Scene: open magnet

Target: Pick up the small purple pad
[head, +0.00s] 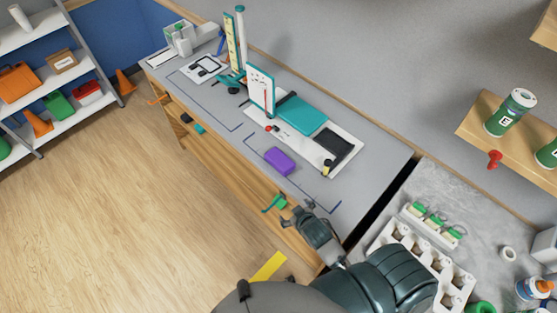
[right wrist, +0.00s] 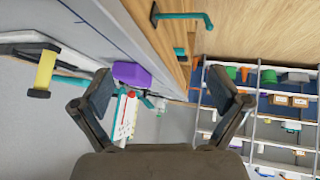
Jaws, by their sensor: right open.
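The small purple pad (head: 279,160) lies on the grey bench top near its front edge, inside a blue corner-line outline. It also shows in the right wrist view as a purple block (right wrist: 132,74), beyond the fingers and nearer the left finger. My right gripper (head: 297,212) is open and empty at the bench's front edge, apart from the pad and nearer to me. Its two spread fingers also show in the right wrist view (right wrist: 161,88). My left gripper is not in view.
A white board (head: 343,131) with a teal pad (head: 300,115) and a black pad (head: 335,145) lies behind the purple pad. A white upright panel (head: 261,89) stands to its left. A green drawer handle (head: 274,203) sticks out at the front. Bench top right of the pad is mostly clear.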

